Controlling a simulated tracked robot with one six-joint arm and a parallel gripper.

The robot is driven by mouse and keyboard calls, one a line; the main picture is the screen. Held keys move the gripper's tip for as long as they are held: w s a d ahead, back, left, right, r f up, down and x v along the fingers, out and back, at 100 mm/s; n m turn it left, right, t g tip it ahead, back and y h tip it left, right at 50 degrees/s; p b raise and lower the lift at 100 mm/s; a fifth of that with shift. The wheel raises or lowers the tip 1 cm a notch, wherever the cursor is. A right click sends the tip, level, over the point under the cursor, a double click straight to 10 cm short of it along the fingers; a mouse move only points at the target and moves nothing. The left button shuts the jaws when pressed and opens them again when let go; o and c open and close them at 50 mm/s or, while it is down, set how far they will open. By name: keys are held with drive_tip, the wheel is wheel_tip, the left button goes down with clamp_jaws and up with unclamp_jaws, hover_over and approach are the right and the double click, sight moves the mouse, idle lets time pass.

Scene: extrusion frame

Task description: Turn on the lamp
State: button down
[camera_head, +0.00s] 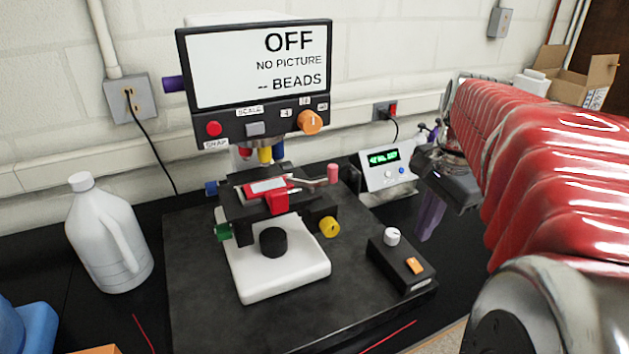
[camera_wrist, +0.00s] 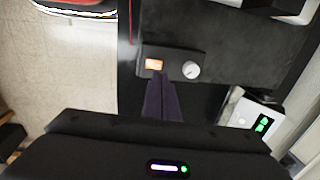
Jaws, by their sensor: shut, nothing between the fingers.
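A black control box (camera_head: 392,270) on the dark board has an orange rocker switch (camera_head: 415,266) and a white knob (camera_head: 392,237). In the wrist view the switch (camera_wrist: 154,64) and the knob (camera_wrist: 190,70) show just beyond the fingertips. My gripper (camera_head: 427,232) is shut and empty, with its purple fingers pointing down to the right of and behind the box, apart from it. The fingers (camera_wrist: 163,80) lie together in the wrist view. A microscope (camera_head: 275,200) stands left of the box, and its screen (camera_head: 262,65) reads "OFF", "NO PICTURE", "-- BEADS". No light shows at its base (camera_head: 285,282).
A grey device with a green display (camera_head: 384,160) stands behind the box. A white jug (camera_head: 105,235) is at the left, and a cardboard box (camera_head: 585,75) is at the back right. The microscope's yellow knob (camera_head: 329,227) sticks out toward the control box.

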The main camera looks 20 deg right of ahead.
sight(411, 260)
drive_tip(key=f, duration=0.4)
drive_tip(key=w+f, duration=0.1)
drive_tip(key=f, duration=0.2)
drive_tip(key=shift+f, duration=0.1)
